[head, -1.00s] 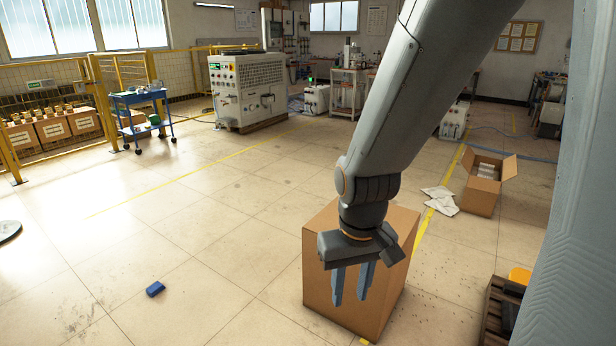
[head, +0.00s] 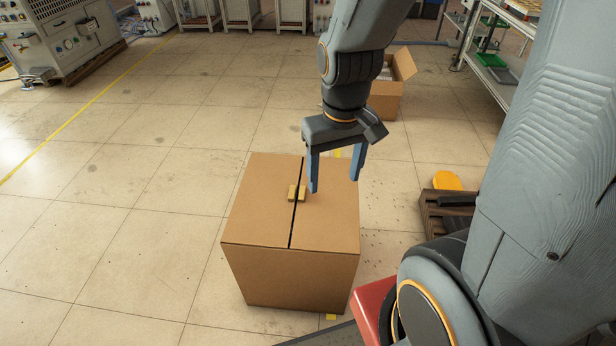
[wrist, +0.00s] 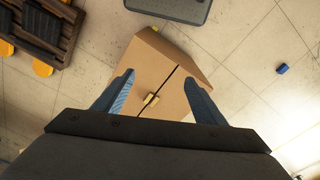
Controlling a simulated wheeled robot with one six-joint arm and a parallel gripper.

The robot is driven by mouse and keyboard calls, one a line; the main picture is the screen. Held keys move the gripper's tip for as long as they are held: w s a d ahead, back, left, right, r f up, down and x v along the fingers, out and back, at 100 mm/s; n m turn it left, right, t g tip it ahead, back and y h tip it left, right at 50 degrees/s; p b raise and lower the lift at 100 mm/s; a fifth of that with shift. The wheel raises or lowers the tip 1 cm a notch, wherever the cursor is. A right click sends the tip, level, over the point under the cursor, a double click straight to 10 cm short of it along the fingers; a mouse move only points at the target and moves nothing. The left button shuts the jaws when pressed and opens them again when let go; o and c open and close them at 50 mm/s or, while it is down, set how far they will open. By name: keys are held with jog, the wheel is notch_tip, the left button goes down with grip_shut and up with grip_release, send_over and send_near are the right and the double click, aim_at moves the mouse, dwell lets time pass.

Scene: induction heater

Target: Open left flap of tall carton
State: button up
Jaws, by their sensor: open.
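The tall carton (head: 290,278) stands upright on the floor. Its top is closed by two flaps that meet at a dark seam. The left flap (head: 255,205) lies flat, and so does the right flap (head: 328,220). In the wrist view the carton top (wrist: 150,68) and the tabs (wrist: 151,99) show between the spread fingers (wrist: 160,88).
An open carton (head: 386,98) stands on the floor behind my gripper. A dark pallet or crate (head: 440,215) with a yellow item (head: 447,180) is to the right of the tall carton. The floor (head: 130,210) to the left is clear.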

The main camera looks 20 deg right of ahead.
jog(key=shift+o, duration=0.6)
jog(key=w+f+n+b, duration=0.5)
jog(key=w+f, duration=0.5)
jog(key=w, duration=0.4)
jog(key=shift+w+f+n, duration=0.3)
jog(key=shift+w+n, duration=0.05)
jog(key=shift+n, duration=0.05)
jog(key=n+b, duration=0.5)
jog(key=n, duration=0.2)
send_over(302, 192)
jog(key=shift+g, duration=0.3)
notch_tip(302, 192, down, 16)
jog(key=shift+r, duration=0.2)
jog(key=shift+f, duration=3.8)
